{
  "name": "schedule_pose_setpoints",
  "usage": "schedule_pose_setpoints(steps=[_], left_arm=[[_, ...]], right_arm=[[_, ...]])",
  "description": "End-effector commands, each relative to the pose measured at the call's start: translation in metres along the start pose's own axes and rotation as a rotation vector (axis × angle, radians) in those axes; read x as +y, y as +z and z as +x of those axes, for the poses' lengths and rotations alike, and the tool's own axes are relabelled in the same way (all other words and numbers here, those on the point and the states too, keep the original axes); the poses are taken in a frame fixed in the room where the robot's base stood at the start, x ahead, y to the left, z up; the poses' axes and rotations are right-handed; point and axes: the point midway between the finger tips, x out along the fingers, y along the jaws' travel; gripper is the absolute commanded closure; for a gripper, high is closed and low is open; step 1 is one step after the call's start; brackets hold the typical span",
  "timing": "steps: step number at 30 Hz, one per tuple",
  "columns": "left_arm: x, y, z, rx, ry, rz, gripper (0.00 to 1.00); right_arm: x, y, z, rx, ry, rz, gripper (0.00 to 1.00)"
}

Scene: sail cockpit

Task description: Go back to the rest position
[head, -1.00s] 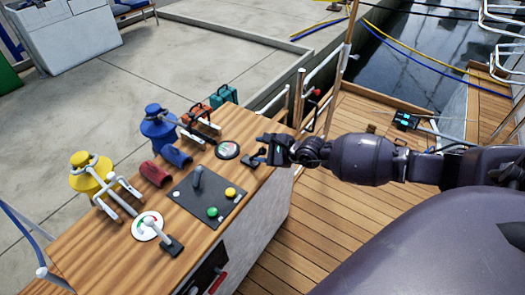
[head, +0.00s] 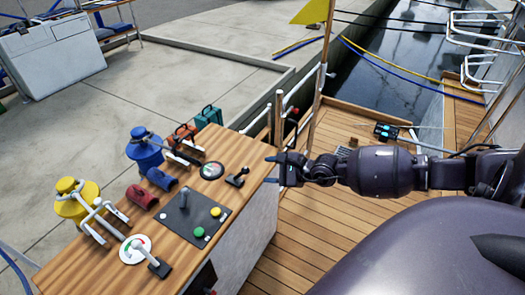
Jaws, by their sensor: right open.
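My right gripper (head: 274,170) is open and empty. It is at the right edge of the wooden console (head: 95,262), just to the right of a small black lever (head: 237,178). The gap between its fingers and the console edge is hard to judge. My right arm reaches in from the right side of the picture. My left gripper is not in view.
Wooden deck (head: 310,235) lies open right of the console. A pole (head: 318,80) stands behind.

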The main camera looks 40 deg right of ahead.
Motion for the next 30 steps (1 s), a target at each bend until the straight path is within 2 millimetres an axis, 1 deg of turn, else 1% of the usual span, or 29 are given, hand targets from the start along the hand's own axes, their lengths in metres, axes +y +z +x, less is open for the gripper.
schedule_pose_setpoints(steps=[2,6,23,27,29,30], left_arm=[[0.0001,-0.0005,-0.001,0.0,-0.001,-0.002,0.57],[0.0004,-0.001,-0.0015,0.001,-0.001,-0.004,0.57],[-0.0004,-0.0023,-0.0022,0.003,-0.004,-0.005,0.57],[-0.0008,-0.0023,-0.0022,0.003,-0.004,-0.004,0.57],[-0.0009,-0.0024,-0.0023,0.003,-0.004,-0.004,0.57],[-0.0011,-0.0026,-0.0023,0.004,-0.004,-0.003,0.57]], right_arm=[[-0.0006,0.0004,-0.0063,0.0,-0.001,-0.001,0.48],[0.0001,0.0,-0.0099,0.0,0.0,0.0,0.48],[0.0002,-0.0001,-0.0097,0.0,0.0,0.002,0.48],[-0.0009,0.0007,-0.0097,-0.005,-0.007,0.06,0.48],[-0.0032,0.0025,-0.0098,-0.017,-0.019,0.15,0.48],[-0.0048,0.0048,-0.0098,-0.029,-0.029,0.23,0.48]])
